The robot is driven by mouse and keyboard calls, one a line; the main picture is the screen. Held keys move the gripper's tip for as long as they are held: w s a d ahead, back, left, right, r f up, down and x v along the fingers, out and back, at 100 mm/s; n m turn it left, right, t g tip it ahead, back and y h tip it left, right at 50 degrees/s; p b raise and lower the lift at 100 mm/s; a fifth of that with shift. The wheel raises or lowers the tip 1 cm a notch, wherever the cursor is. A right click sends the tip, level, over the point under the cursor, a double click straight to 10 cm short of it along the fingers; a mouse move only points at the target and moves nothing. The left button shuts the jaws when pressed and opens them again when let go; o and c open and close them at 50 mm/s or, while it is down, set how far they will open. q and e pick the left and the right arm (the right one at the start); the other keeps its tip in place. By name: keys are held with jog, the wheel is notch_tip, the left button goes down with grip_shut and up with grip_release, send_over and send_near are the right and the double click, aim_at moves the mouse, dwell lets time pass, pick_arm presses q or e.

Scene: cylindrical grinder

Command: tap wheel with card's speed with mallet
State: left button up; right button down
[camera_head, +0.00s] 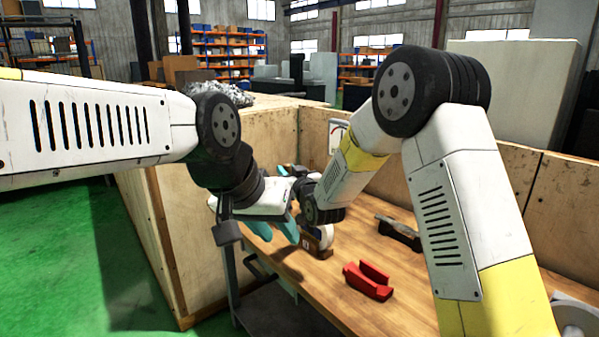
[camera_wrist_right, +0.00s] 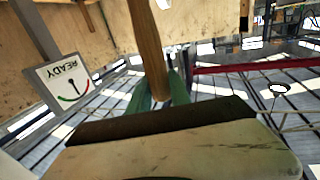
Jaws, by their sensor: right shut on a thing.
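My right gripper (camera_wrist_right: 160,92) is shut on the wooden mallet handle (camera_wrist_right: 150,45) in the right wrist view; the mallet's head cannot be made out. In the head view the right gripper (camera_head: 287,170) is mostly hidden behind the arms, above the bench. My left gripper (camera_head: 273,230) is lower, with its two teal fingers apart and nothing seen between them. A pale wheel (camera_head: 325,236) stands in a wooden stand (camera_head: 318,250) just right of the left gripper, partly covered by my right wrist. A speed card cannot be read.
A red block-like holder (camera_head: 368,280) and a dark metal tool (camera_head: 399,232) lie on the wooden bench (camera_head: 395,312). A grey round part (camera_head: 576,318) is at the lower right. Plywood walls enclose the bench. A dial plate marked READY (camera_wrist_right: 64,80) shows in the right wrist view.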

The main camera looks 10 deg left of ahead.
jog(key=shift+w, duration=0.1)
jog(key=s+a, duration=0.1)
jog(key=s, duration=0.1)
jog(key=s+a, duration=0.2)
jog(key=shift+s+a+r, duration=0.1)
jog(key=shift+s, duration=0.05)
dwell(0.8)
dwell(1.6)
